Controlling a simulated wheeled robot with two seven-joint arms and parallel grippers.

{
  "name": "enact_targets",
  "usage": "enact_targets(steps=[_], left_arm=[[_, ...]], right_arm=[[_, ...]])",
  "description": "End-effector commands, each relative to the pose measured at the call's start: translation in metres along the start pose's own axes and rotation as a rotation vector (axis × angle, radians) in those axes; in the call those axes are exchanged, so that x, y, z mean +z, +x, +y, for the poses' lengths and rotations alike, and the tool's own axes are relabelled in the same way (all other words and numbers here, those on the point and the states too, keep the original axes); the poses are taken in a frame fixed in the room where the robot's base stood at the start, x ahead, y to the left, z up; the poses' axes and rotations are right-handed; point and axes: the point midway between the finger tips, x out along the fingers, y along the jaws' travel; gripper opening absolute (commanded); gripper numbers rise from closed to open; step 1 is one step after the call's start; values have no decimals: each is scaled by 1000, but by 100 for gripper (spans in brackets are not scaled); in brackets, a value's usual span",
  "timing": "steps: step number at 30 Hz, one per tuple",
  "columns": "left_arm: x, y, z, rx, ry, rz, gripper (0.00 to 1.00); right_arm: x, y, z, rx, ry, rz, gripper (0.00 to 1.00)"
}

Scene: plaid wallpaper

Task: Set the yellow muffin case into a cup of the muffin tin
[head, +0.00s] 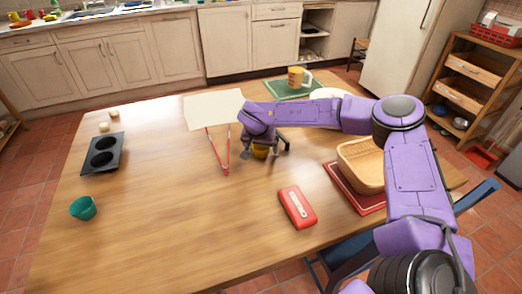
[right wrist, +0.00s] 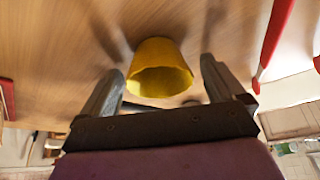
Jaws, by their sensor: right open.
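The yellow muffin case (head: 260,152) sits on the wooden table, partly hidden by my right gripper (head: 267,150) in the head view. In the right wrist view, the yellow case (right wrist: 160,72) lies between the two spread fingers of my right gripper (right wrist: 162,66), with a gap on each side. My right gripper is open and low over the table. My left gripper is not in view.
Red-handled tongs (head: 226,160) lie just left of my right gripper, beside a pale sheet (head: 213,108). A teal case (head: 83,208) stands near the tin. A red box (head: 297,207) and a wicker basket (head: 362,157) are to the right. The table between tongs and tin is clear.

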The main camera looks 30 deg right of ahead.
Motion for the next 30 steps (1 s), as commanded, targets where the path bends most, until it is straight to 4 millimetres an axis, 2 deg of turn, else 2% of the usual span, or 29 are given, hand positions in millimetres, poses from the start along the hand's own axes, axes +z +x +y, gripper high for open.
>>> enact_targets(steps=[5, 6, 11, 14, 15, 23, 26, 29, 30], left_arm=[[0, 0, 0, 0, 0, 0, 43], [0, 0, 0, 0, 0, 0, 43], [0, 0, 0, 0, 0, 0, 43], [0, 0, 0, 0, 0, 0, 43], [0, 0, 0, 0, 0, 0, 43], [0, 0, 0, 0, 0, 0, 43], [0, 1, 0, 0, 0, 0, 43], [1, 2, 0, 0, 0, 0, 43], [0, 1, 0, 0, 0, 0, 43]], right_arm=[[0, 1, 0, -1, 0, 1, 96], [0, 1, 0, -1, 0, 1, 93], [0, 1, 0, -1, 0, 0, 42], [0, 1, 0, -1, 0, 0, 41], [0, 1, 0, -1, 0, 0, 36], [-1, -1, 0, -1, 1, 1, 35], [-5, -10, -1, -2, 1, 1, 35], [-14, -28, -1, -4, 2, 5, 35], [-12, -40, -2, -5, -1, 3, 35]])
